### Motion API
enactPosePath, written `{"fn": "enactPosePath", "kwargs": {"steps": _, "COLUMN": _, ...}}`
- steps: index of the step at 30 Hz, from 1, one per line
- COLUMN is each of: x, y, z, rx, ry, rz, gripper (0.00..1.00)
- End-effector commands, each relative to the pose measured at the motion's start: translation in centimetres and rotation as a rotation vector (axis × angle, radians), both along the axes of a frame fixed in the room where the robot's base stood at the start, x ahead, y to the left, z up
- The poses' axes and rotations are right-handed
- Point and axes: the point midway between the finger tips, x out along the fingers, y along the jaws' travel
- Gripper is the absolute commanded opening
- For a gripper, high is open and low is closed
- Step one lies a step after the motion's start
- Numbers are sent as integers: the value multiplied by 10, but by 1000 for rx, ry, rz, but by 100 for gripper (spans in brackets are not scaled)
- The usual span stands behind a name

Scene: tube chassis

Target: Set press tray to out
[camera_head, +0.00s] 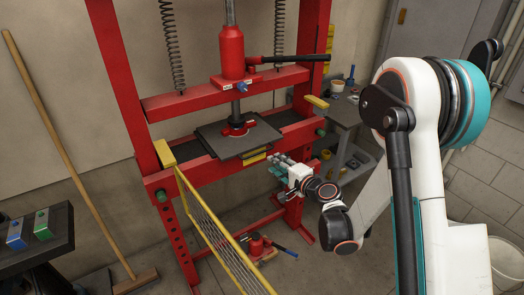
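The press tray looks to be the dark grey flat plate (212,143) on the red cross-beam of the press, below the ram. Its front edge overhangs the beam toward me. A yellow-and-black strip (254,158) shows just under that front edge; I cannot tell whether it is a handle. My gripper (279,166) is in front of the beam, to the right of the strip and slightly lower. Its fingers point left toward the beam and look apart from the tray. They are too small to show whether they are open or shut.
The red press frame (121,80) surrounds the tray, with a red jack (231,53) above. A yellow mesh guard (215,235) swings out at front left. A red floor jack (257,246) stands below. A grey bench (343,108) is behind right, a broom (65,150) left.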

Motion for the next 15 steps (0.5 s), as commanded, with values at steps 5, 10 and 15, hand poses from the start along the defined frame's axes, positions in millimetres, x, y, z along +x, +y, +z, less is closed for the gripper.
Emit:
{"fn": "enactPosePath", "kwargs": {"steps": 5, "x": 26, "y": 19, "z": -4, "rx": -1, "ry": 1, "rz": 3, "gripper": 28}}
{"fn": "enactPosePath", "kwargs": {"steps": 10, "x": 53, "y": 37, "z": -15, "rx": -1, "ry": 1, "rz": 3, "gripper": 28}}
{"fn": "enactPosePath", "kwargs": {"steps": 15, "x": 76, "y": 53, "z": -21, "rx": -2, "ry": 0, "rz": 2, "gripper": 28}}
